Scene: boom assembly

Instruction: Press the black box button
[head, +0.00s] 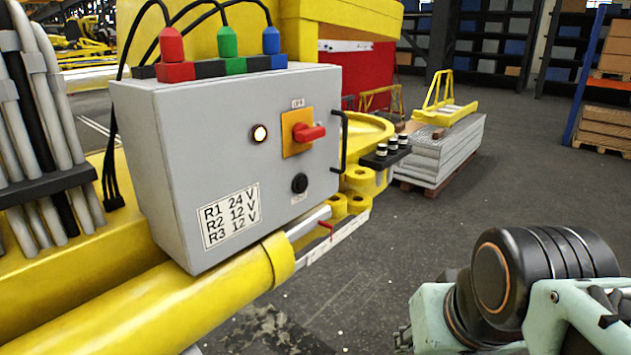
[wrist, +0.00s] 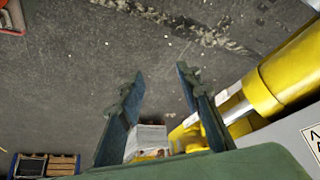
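A grey control box (head: 170,150) stands on the yellow boom (head: 170,315) in the head view. A round black button (head: 299,183) sits low on its front face, to the right of the printed label. Above it are a red rotary switch (head: 309,132) on an orange plate and a lit round lamp (head: 259,134). My gripper (wrist: 156,78) is open and empty in the wrist view, over bare floor. The box's grey edge (wrist: 285,135) shows at the lower right there, with the button out of view. In the head view my arm is at the lower right, apart from the box.
A black handle (head: 341,142) sticks out at the box's right edge. Red, green and blue plugs (head: 228,42) with cables stand on top. A pallet stack (head: 440,150) lies behind to the right. Floor (head: 400,240) between box and arm is clear.

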